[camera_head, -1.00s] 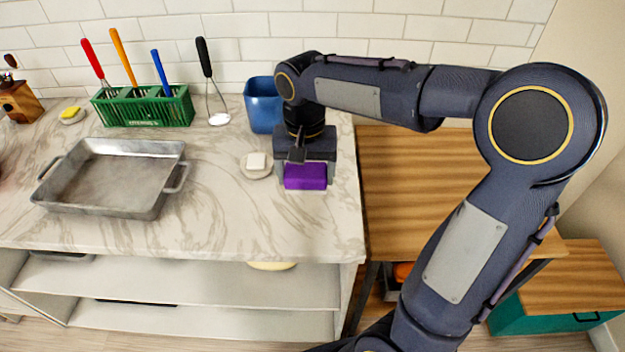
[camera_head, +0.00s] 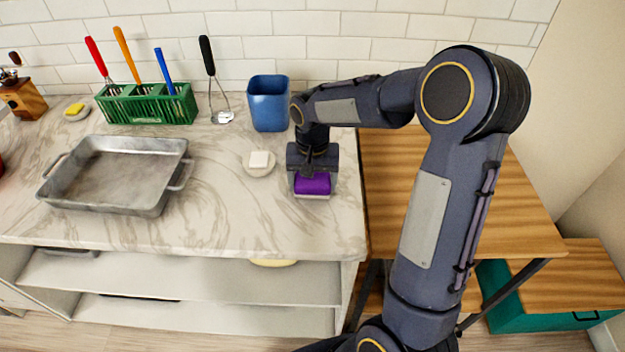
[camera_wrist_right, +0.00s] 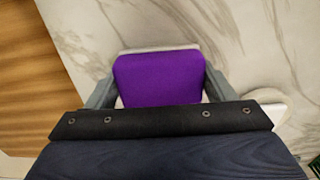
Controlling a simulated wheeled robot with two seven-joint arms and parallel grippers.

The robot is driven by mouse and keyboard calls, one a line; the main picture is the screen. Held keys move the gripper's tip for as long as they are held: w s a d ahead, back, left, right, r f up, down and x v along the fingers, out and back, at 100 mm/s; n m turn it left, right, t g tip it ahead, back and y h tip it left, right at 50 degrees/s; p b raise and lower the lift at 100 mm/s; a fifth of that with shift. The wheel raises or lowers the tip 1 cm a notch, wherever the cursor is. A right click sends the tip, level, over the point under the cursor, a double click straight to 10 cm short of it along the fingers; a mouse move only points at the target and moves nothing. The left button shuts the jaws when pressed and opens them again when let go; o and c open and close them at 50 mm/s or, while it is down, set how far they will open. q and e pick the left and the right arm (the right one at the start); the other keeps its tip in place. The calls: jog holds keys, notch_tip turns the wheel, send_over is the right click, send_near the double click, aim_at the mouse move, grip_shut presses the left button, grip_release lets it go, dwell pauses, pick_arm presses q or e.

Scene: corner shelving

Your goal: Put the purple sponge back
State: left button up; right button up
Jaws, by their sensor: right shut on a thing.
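The purple sponge (camera_head: 313,184) is in my right gripper (camera_head: 312,176), near the front right of the marble counter (camera_head: 225,220). In the right wrist view the sponge (camera_wrist_right: 158,80) fills the space between the two grey fingers of the right gripper (camera_wrist_right: 160,88), which are shut on its sides. A thin pale edge shows along the sponge's border in both views; I cannot tell whether it is part of the sponge or something under it. I cannot tell whether the sponge touches the counter. My left gripper is not in view.
A round dish with a white block (camera_head: 259,160) is left of the sponge. A blue bin (camera_head: 268,103) stands behind. A metal pan (camera_head: 115,172), a green utensil rack (camera_head: 150,108) and a yellow sponge (camera_head: 75,109) are farther left. A wooden table (camera_head: 400,180) adjoins the right side.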

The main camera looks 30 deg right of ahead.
aim_at(313, 180)
jog(key=shift+f, duration=0.1)
jog(key=shift+f, duration=0.15)
jog(key=o, duration=1)
jog(key=shift+c, duration=0.2)
notch_tip(313, 180, up, 12)
jog(key=s+a+f+n+t+y, duration=0.1)
jog(key=s+a+n+t+y, duration=0.1)
jog(key=s, duration=0.9)
jog(key=s+a+f+n+t+y, duration=0.1)
jog(key=s+a, duration=0.4)
jog(key=s, duration=0.6)
jog(key=n+t, duration=0.1)
jog(key=t, duration=0.1)
jog(key=shift+f+n+t+y, duration=0.3)
jog(key=shift+f+n+y, duration=0.1)
